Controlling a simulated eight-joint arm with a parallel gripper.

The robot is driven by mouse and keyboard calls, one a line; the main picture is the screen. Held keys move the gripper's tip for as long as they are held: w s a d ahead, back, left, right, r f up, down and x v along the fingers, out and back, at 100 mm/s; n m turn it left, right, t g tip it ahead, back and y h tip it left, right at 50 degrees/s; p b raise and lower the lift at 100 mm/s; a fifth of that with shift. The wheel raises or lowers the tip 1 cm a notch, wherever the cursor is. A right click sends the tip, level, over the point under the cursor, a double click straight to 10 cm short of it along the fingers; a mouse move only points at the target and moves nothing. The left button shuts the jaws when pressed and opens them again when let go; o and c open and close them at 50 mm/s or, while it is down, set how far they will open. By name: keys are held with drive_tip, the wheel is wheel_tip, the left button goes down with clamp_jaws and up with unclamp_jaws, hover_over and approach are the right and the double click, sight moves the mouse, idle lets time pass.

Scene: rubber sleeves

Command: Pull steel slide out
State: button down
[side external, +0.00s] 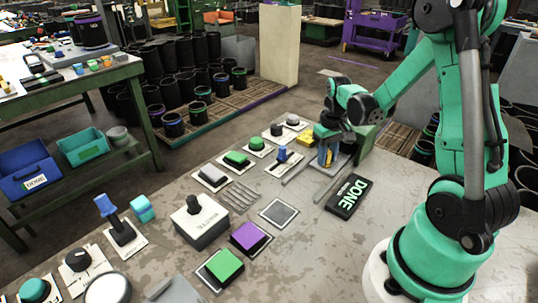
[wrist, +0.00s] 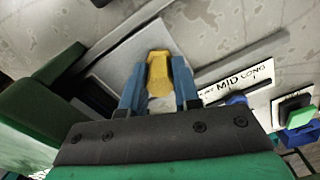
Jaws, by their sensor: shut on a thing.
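My gripper (side external: 327,160) is low at the far right part of the workbench. Its blue fingers show in the wrist view (wrist: 160,95), shut on a yellow handle (wrist: 159,72). The handle appears to stand on a grey steel plate, which looks like the steel slide (wrist: 120,62). The slide lies flat beneath the fingers. My gripper's dark body hides the near part of the slide.
A lever plate (wrist: 232,83) marked "MID LONG" and a grey bar lie beside the slide. A green block (side external: 366,137) stands close by. A black "DONE" box (side external: 348,196) lies nearer the arm.

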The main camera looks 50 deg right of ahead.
idle(0.7)
drive_tip(key=a, duration=1)
drive_tip(key=shift+a, duration=0.3)
drive_tip(key=c, duration=0.6)
unclamp_jaws()
drive_tip(key=shift+c, duration=0.2)
drive_tip(key=shift+r, duration=2.8)
drive_tip(key=a+r+n+t, duration=0.4)
drive_tip(key=a+r+t, duration=0.2)
drive_tip(key=a+t, duration=0.1)
drive_tip(key=shift+r, duration=0.3)
